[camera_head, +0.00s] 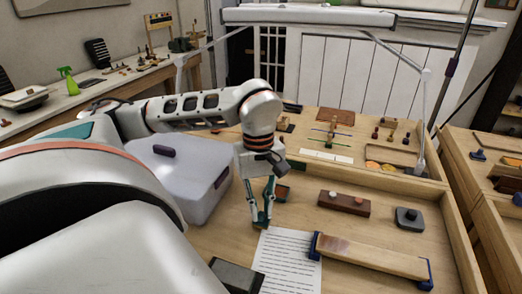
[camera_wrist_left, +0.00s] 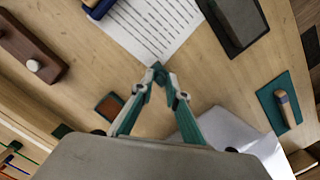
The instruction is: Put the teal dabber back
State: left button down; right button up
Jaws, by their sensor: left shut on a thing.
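My left gripper (camera_head: 261,220) points down beside the top edge of the printed sheet, just right of the white bin. In the left wrist view its fingertips (camera_wrist_left: 157,76) are closed together on a small teal thing (camera_wrist_left: 157,67), apparently the teal dabber, mostly hidden by the teal and white fingers. I cannot tell whether it touches the table. My right gripper is not in view.
The printed sheet (camera_head: 287,262) lies below the gripper. A white bin (camera_head: 185,180) stands to the left, a small reddish pad (camera_head: 283,193) behind. A wooden bar with blue ends (camera_head: 370,258), a dark stamp (camera_head: 409,220) and a dark box (camera_head: 237,276) stand nearby.

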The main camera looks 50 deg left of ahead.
pick_arm(q)
jog(key=shift+f, duration=0.55)
jog(key=c, duration=1.9)
grip_release()
notch_tip(320, 180, up, 12)
jog(key=a, duration=0.1)
jog(key=shift+w+a, duration=0.15)
jog(key=shift+w, duration=0.2)
